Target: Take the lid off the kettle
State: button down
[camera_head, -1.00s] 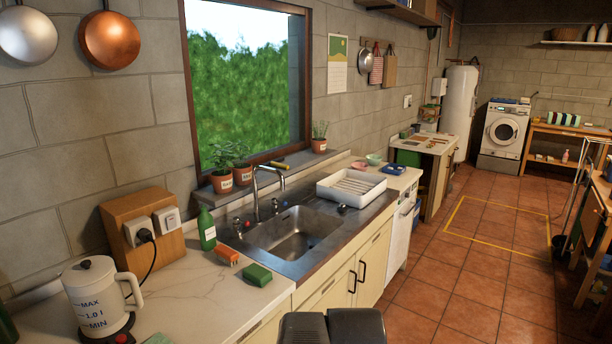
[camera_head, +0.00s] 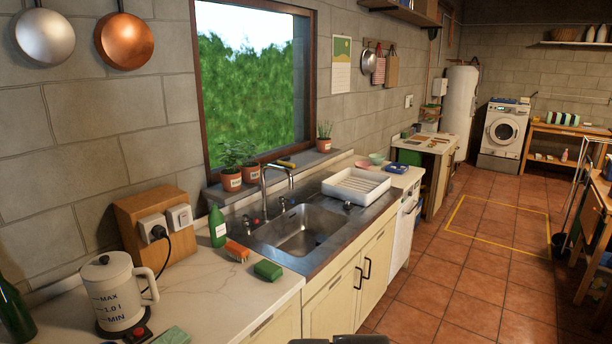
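The white kettle (camera_head: 119,296) with level marks stands upright on its dark base on the counter at the lower left. The kettle's handle points right. At the bottom edge, dark parts that look like my own show only in part. I cannot make out gripper fingers there, and nothing of mine is near the kettle.
A wooden socket box (camera_head: 150,228) with a plugged cable stands behind the kettle. A dark green bottle (camera_head: 14,312) is to its left, a green cloth (camera_head: 170,336) to its right. A brush (camera_head: 237,251), sponge (camera_head: 268,270) and green soap bottle (camera_head: 217,226) lie or stand near the sink (camera_head: 300,232).

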aim_at(108, 266)
jog(key=u, duration=1.45)
